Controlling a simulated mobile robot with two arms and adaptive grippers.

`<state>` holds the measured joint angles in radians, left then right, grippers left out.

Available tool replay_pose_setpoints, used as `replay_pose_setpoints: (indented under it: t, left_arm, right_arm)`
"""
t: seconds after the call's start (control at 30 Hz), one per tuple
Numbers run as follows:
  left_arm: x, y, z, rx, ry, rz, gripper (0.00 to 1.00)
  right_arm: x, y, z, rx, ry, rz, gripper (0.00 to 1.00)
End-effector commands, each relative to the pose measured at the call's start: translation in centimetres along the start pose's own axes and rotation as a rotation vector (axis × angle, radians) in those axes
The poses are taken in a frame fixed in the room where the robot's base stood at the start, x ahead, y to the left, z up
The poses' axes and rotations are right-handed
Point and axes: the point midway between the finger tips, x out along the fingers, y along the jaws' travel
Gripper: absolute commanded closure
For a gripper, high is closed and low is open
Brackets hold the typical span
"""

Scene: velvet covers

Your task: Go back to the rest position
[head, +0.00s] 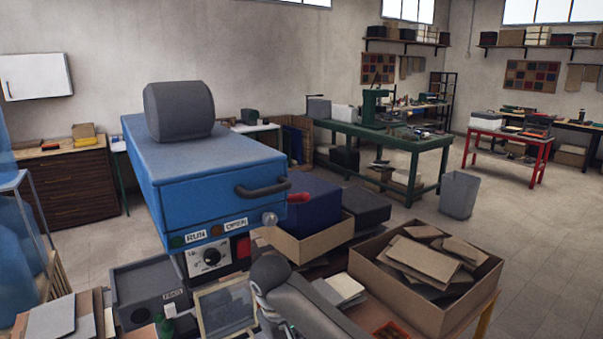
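Neither of my grippers can be made out in the head view. A dark grey rounded part with a long grey body rises from the bottom centre; I cannot tell whether it belongs to my arm, and no fingers show on it. Close in front stands a blue machine (205,165) with a dark handle (262,188) and a panel with a dial (210,256). A grey rounded block (180,111) sits on top of the machine.
A cardboard box (385,290) of brown sheets stands at lower right. A grey tray (150,295) and boards (60,322) lie at lower left. Beyond are a green workbench (400,141), a grey bin (459,195) and a red table (500,133). Floor (540,235) is clear at right.

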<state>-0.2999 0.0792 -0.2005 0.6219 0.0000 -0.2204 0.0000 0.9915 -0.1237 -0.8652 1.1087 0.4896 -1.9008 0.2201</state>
Motion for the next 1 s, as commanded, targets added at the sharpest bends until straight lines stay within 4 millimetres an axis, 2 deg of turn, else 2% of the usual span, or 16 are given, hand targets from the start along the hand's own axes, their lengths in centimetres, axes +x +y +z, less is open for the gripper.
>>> replay_pose_setpoints:
  t: [0.37,0.57,0.73,0.87,1.0]
  left_arm:
    - [0.0,-0.2,-1.0,0.0,0.014,-0.002,0.6]
    - [0.0,-0.1,-0.6,-0.001,0.008,-0.001,0.6]
    - [0.0,0.1,0.6,-0.001,-0.009,0.001,0.6]
    - [0.0,0.0,0.7,-0.001,-0.01,0.0,0.6]
    - [0.0,0.0,0.5,-0.001,-0.008,0.0,0.6]
  right_arm:
    - [3.5,-3.0,2.3,-0.009,0.05,-0.11,0.63]
    - [6.0,-5.1,4.8,0.007,0.095,-0.195,0.63]
    - [8.7,-6.5,8.8,0.065,0.154,-0.276,0.63]
    - [10.2,-6.6,12.1,0.126,0.192,-0.308,0.63]
    - [11.7,-6.2,16.6,0.203,0.223,-0.317,0.63]
